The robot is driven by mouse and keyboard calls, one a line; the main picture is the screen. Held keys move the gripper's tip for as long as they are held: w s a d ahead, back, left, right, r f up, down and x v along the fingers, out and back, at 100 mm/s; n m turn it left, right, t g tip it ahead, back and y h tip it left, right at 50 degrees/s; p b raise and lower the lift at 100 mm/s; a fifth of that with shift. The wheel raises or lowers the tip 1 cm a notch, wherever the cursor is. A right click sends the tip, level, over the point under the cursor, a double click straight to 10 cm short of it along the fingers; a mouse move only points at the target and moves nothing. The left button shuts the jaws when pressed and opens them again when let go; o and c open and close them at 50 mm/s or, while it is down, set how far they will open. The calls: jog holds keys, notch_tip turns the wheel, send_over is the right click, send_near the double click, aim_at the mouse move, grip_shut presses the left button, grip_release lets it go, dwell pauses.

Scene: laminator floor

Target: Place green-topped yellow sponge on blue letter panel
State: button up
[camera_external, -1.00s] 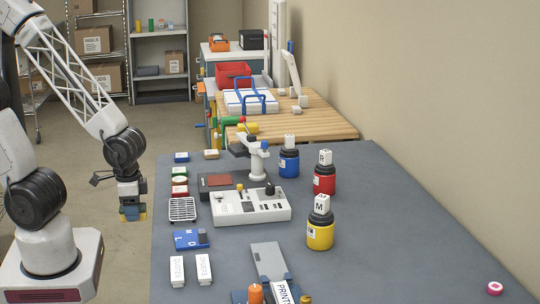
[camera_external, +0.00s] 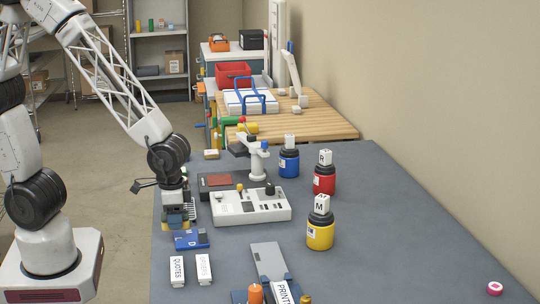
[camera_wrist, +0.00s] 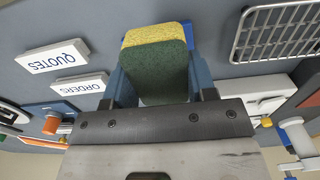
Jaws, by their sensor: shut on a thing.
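The green-topped yellow sponge (camera_external: 179,225) is held in my gripper (camera_external: 176,212) above the left side of the table. In the wrist view the sponge (camera_wrist: 157,65) shows its dark green face and a yellow edge between my two blue-grey fingers. My gripper is shut on it. The blue letter panel (camera_external: 194,240) lies flat on the table, just below and slightly right of the sponge in the external view. A grey piece sits on the panel's right part.
White QUOTES (camera_external: 177,271) and ORDERS (camera_external: 204,269) blocks lie in front of the panel. A wire rack (camera_wrist: 280,32) shows in the wrist view. A white control box (camera_external: 250,207) stands to the right. Blue, red and yellow (camera_external: 320,236) jars stand farther right. The right table area is mostly clear.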

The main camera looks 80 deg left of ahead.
jog(key=shift+w+d, duration=0.1)
jog(key=shift+w, duration=0.25)
jog(key=shift+f, duration=0.1)
jog(key=shift+f, duration=1.7)
jog(key=shift+f, duration=0.1)
jog(key=o, duration=0.9)
notch_tip(320, 180, up, 12)
jog(key=shift+r, duration=0.1)
